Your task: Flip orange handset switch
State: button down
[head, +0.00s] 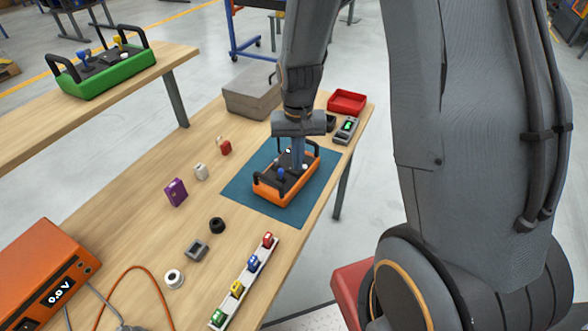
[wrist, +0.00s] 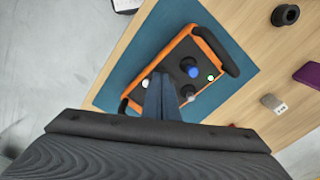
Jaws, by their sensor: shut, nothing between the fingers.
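The orange handset (head: 285,187) lies on a blue mat (head: 241,180) on the wooden bench, with a black handle at each end. In the wrist view the handset (wrist: 196,36) shows a blue knob (wrist: 191,69), a small pale round spot (wrist: 211,77) and white-tipped controls (wrist: 187,92) on its dark face. My gripper (head: 298,165) is shut and empty, pointing down over the handset's face. In the wrist view its fingertips (wrist: 160,80) are close to the face and cover part of it. I cannot tell whether they touch a switch.
A green handset (head: 115,78) stands on another bench at the left. A grey box (head: 252,92), a red tray (head: 347,102) and a meter (head: 346,130) are behind the mat. Small parts lie left of it; a rack (head: 243,285) with colored blocks is in front.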

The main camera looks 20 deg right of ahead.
jog(key=shift+f+b, duration=0.3)
jog(key=shift+f, duration=0.4)
dwell(0.3)
jog(key=shift+r, duration=0.1)
notch_tip(320, 180, up, 7)
jog(key=p, duration=0.5)
jog(key=shift+p, duration=0.4)
dwell(0.3)
jog(key=s+r+n+b, duration=0.1)
jog(key=s+r+b, duration=0.1)
jog(key=s, duration=0.3)
jog(key=s+r+n+t+b, duration=0.1)
jog(key=s+n+b, duration=0.1)
jog(key=s+b, duration=0.2)
jog(key=shift+s+r, duration=0.35)
jog(key=shift+s, duration=0.7)
jog(key=shift+a, duration=0.1)
